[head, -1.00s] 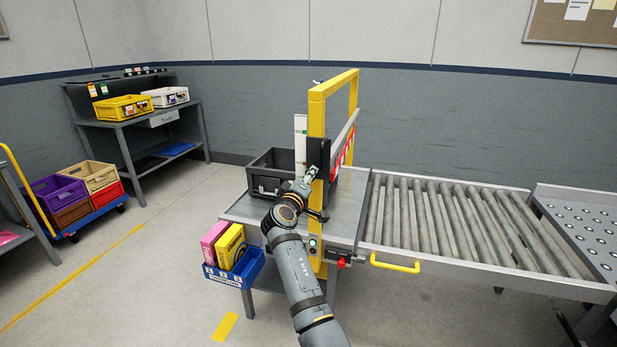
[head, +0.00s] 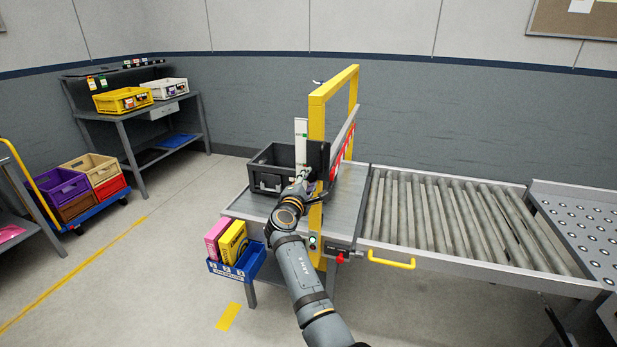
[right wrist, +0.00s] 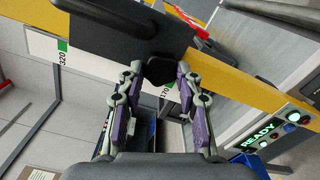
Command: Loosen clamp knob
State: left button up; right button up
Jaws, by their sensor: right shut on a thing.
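The black clamp knob (right wrist: 161,71) sits between the fingertips of my right gripper (right wrist: 158,80) in the right wrist view, and the gripper is shut on it. The knob is in front of a dark clamp plate (right wrist: 105,28) on the yellow gate frame (right wrist: 240,80). A white scale (right wrist: 85,70) with green marks and numbers runs behind the plate. In the head view my right gripper (head: 305,175) reaches the dark plate (head: 318,158) on the yellow post (head: 316,115); the knob is too hidden there to make out. My left gripper is not in view.
A grey crate (head: 268,183) stands on the table left of the gate. A roller conveyor (head: 450,220) runs off to the right. A blue bin (head: 236,270) with pink and yellow boxes hangs at the table's front. A lit READY panel (right wrist: 262,135) is on the post.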

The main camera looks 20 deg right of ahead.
jog(key=shift+n+p, duration=0.3)
jog(key=shift+n, duration=0.4)
jog(key=o, duration=1.1)
jog(key=shift+o, duration=0.2)
jog(key=shift+f, duration=0.1)
